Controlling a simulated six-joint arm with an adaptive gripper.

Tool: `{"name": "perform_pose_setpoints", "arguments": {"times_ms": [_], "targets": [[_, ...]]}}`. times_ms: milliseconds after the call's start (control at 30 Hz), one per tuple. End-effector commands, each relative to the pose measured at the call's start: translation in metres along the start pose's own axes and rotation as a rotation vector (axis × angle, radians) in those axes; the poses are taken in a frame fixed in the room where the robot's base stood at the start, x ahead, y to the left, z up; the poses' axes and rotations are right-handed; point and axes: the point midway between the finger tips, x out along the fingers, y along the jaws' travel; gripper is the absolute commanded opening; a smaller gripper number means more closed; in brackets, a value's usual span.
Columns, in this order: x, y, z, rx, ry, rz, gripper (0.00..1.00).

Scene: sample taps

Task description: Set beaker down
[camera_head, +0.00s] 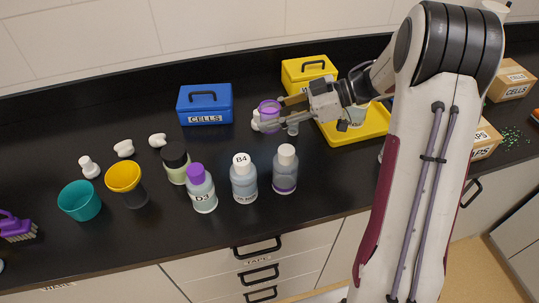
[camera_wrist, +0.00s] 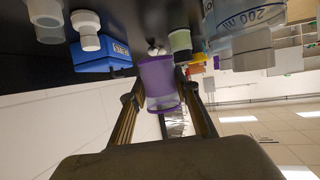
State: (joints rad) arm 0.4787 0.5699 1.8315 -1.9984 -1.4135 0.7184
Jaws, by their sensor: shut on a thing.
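A small purple beaker (camera_head: 269,109) is held at the end of my gripper (camera_head: 281,108), at the back middle of the black bench in the head view. In the wrist view the purple beaker (camera_wrist: 158,82) sits between the two fingers of my gripper (camera_wrist: 160,98), which are shut on it. The head view does not clearly show how far its base is from the bench top (camera_head: 120,235).
A blue CELLS box (camera_head: 205,104) stands left of the beaker. A yellow box (camera_head: 307,70) and yellow tray (camera_head: 370,126) are behind and right. Bottles B4 (camera_head: 244,182) and D3 (camera_head: 202,192) stand in front. White fittings (camera_head: 124,148) lie left; some bench is clear between.

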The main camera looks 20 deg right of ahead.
Motion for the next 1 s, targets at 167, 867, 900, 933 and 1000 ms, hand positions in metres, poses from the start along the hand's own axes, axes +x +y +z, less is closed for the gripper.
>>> {"name": "perform_pose_setpoints", "arguments": {"times_ms": [167,867,900,933,1000], "targets": [[0.000,-0.007,-0.003,-0.001,0.008,-0.027,0.08],[0.010,-0.008,0.019,0.004,0.012,-0.028,0.08],[0.012,-0.008,0.024,0.005,0.012,-0.028,0.08],[0.013,-0.007,0.028,0.005,0.011,-0.027,0.08],[0.017,-0.007,0.035,0.004,0.011,-0.027,0.08]]}}
